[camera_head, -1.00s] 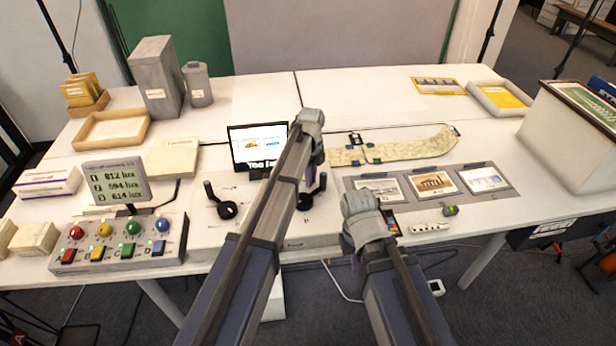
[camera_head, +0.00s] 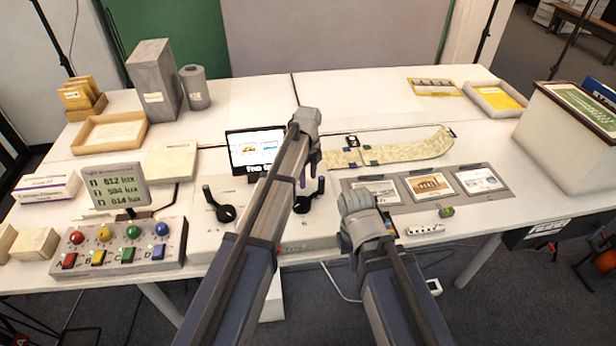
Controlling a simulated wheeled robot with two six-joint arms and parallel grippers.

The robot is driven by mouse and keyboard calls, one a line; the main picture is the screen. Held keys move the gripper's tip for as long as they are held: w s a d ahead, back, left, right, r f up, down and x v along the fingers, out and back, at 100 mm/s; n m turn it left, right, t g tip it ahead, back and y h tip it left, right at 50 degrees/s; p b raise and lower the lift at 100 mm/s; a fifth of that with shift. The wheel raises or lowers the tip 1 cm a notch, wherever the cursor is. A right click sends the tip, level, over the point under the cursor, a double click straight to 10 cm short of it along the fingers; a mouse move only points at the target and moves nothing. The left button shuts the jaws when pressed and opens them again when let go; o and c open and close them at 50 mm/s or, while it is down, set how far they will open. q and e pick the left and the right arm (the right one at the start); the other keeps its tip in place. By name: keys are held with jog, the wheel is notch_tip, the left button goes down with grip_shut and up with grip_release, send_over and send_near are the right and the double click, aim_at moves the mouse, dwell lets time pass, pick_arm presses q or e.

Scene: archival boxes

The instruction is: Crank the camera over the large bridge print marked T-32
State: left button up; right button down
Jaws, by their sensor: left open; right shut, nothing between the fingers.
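Three prints lie in a row on a grey mat (camera_head: 499,195): a left print (camera_head: 374,195), a middle print with an orange-brown picture (camera_head: 428,186) and a right print with a bluish picture (camera_head: 479,180). Their marks are too small to read. A small monitor (camera_head: 257,147) shows two small pictures. Two black cranks, a left one (camera_head: 225,212) and a right one (camera_head: 317,195), stand on a white base in front of it. My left gripper (camera_head: 306,124) is open above the right crank, partly covering the monitor's edge. My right gripper (camera_head: 355,203) is shut and empty, in front of the left print.
A control box with coloured knobs (camera_head: 120,247) and a lux display (camera_head: 114,187) stand at left. A patterned strip (camera_head: 410,150) lies behind the prints. A big box (camera_head: 565,130) stands at right. The back middle of the table is clear.

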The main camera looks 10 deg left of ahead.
notch_tip(320, 180, up, 6)
jog(key=p, duration=0.5)
